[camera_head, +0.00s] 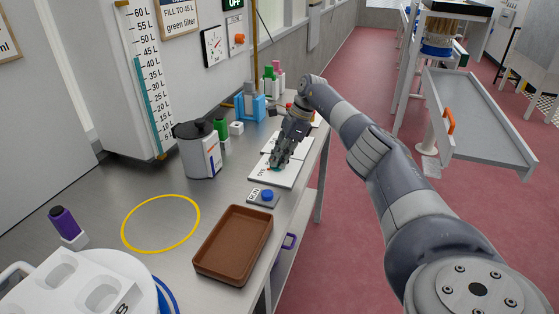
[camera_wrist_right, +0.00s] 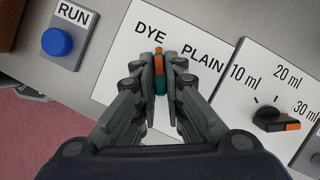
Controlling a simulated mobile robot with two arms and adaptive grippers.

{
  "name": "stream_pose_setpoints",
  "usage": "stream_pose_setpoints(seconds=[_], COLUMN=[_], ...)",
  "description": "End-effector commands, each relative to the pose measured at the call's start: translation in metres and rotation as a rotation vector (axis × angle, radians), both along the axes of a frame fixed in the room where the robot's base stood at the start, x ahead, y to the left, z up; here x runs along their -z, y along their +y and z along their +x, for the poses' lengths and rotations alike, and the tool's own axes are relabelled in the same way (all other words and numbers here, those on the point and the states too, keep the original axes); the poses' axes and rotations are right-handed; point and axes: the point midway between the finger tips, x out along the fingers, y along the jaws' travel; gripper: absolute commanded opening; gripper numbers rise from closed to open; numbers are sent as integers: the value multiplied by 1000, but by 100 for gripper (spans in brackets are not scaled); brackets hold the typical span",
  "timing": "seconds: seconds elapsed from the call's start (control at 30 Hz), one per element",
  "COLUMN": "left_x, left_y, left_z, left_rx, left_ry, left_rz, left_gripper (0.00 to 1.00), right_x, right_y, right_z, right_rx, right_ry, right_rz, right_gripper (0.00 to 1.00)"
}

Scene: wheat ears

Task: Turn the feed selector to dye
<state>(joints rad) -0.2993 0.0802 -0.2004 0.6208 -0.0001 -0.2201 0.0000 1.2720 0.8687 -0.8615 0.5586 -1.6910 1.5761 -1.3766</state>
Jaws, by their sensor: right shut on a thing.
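The feed selector is a teal knob (camera_wrist_right: 160,84) with an orange pointer, on a white panel (camera_wrist_right: 118,62) marked DYE and PLAIN. My right gripper (camera_wrist_right: 160,78) is shut on the knob, with a finger on each side. The orange pointer (camera_wrist_right: 158,52) points up in the wrist view, close to the word DYE and away from PLAIN. In the head view my right gripper (camera_head: 278,165) is down at the panel (camera_head: 290,177) and hides most of the knob. My left gripper is not in view.
A RUN box with a blue button (camera_wrist_right: 57,42) sits beside the panel, and a dial marked in ml (camera_wrist_right: 275,118) on the other side. A brown tray (camera_head: 234,244), a yellow ring (camera_head: 126,236) and a grey jug (camera_head: 195,152) stand on the bench.

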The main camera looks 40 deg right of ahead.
Motion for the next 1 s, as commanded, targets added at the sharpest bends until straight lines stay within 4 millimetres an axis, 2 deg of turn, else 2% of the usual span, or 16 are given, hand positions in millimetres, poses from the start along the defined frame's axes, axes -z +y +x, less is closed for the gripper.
stream_pose_setpoints(seconds=[0.53, 0.57, 0.63, 1.0], left_x=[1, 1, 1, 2], left_y=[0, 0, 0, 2], left_z=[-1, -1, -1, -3], left_rx=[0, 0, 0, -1], left_ry=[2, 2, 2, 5], left_rz=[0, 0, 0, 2], left_gripper=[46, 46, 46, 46], right_x=[-2, -2, -1, -2], right_y=[0, 0, 0, -1], right_z=[1, 1, 1, 0], right_rx=[-25, -25, -24, -23], right_ry=[-5, -5, -4, -2], right_rz=[-3, -3, -2, -1], right_gripper=[0, 14, 30, 30])
